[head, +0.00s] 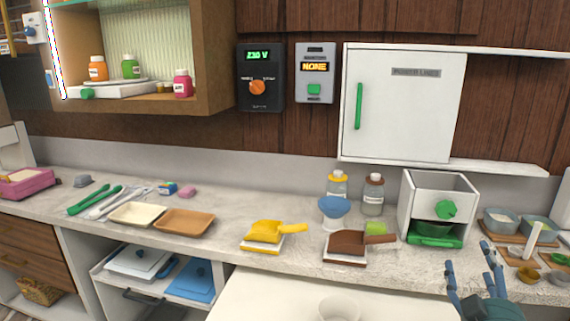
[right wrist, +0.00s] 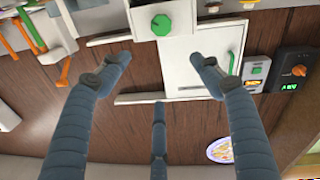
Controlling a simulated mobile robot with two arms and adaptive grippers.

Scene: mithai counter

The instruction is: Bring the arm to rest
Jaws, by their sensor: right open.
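My right gripper (head: 472,268) shows at the lower right of the head view, in front of the counter's right end. Its blue-grey fingers point up and are spread apart with nothing between them. In the right wrist view the same open gripper (right wrist: 160,68) shows its fingers against the wooden wall. The white wall cabinet (right wrist: 190,62) lies beyond them there. My left gripper is not in view.
The counter (head: 215,248) bears a yellow scoop (head: 264,232), a brown scoop (head: 347,242) and a brown tray (head: 185,221). A white box with a green knob (head: 446,209) and small bowls (head: 501,218) stand near my right gripper. The white cabinet (head: 400,105) hangs above.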

